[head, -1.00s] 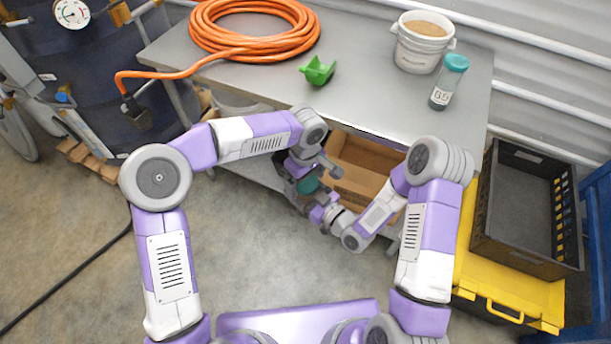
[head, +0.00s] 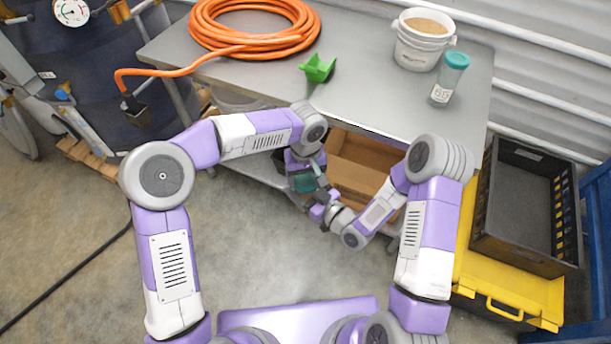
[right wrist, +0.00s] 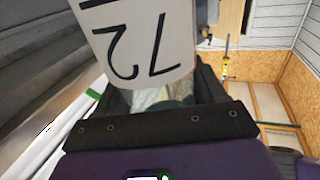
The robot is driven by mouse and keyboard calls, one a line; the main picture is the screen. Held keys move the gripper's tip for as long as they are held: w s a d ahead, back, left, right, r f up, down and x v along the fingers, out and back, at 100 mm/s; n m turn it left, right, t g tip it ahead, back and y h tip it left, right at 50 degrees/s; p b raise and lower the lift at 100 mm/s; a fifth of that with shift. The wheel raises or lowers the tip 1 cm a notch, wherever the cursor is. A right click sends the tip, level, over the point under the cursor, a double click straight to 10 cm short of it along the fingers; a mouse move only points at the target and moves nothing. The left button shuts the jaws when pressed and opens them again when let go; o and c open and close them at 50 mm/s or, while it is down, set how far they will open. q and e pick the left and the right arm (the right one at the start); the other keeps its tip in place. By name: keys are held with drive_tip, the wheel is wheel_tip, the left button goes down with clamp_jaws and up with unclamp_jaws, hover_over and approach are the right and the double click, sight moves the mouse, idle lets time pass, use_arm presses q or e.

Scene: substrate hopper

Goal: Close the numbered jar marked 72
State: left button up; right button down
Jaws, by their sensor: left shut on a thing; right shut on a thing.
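The jar marked 72 (right wrist: 140,42) shows close up in the right wrist view, its white label upside down. My right gripper (right wrist: 160,95) is shut on the jar, with clear jar wall between its dark fingers. In the head view, the right gripper (head: 321,198) is low in front of the table. My left gripper (head: 304,170) meets it from above, shut on a teal lid (head: 304,183). The arms and fingers hide most of the jar there, so I cannot tell how the lid sits on its rim.
Another teal-lidded jar (head: 448,80), its label apparently 65, stands on the grey table (head: 375,100). A bucket of substrate (head: 420,45), a green piece (head: 318,68) and a coiled orange hose (head: 255,45) are there too. A cardboard box (head: 355,170) lies below; a black crate (head: 525,210) is right.

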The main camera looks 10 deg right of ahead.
use_arm(q)
drive_tip(key=shift+m, duration=0.3)
drive_tip(key=o, duration=1.2)
drive_tip(key=shift+c, duration=0.2)
drive_tip(key=shift+r, duration=2.25)
drive_tip(key=shift+c, duration=0.4)
